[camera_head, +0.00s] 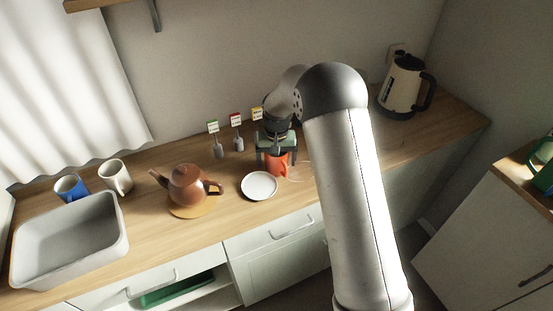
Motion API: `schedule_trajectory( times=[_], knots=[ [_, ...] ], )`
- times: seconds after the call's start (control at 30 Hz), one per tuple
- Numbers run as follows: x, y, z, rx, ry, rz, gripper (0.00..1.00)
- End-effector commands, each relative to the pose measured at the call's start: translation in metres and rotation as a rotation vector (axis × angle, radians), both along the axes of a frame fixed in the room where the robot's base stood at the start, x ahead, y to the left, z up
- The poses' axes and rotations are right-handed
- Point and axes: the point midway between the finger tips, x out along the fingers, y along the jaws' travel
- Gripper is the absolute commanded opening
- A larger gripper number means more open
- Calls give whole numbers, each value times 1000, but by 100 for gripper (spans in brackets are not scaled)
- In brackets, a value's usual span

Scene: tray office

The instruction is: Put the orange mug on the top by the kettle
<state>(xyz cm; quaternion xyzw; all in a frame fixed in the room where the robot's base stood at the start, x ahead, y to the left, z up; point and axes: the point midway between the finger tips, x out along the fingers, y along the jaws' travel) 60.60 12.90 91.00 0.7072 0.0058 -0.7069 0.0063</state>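The orange mug (277,164) stands at the middle of the wooden top, just right of a white saucer. My gripper (276,155) is over it and hides its upper part. The fingers seem to come down on either side of the mug. Whether they touch or grip it cannot be made out, nor whether the mug's base rests on the top. The cream and black kettle (403,87) stands on the wooden top (420,128) at the right rear, beyond my arm.
A white saucer (259,186), brown teapot (188,186), white mug (116,177), blue mug (70,187) and grey tub (70,245) are to the left. Tea bags with tags (236,119) are behind. Bare top shows in front of the kettle; my arm hides some.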

Motion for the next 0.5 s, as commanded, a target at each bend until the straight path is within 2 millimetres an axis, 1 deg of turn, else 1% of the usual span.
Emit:
schedule_trajectory(
  times=[0.23,0.37,0.47,0.5],
  knots=[
    [0,0,1,0,0,0,87],
    [0,0,7,0,-2,0,87],
    [1,0,21,1,-5,0,87],
    [1,0,28,1,-6,0,87]
  ],
)
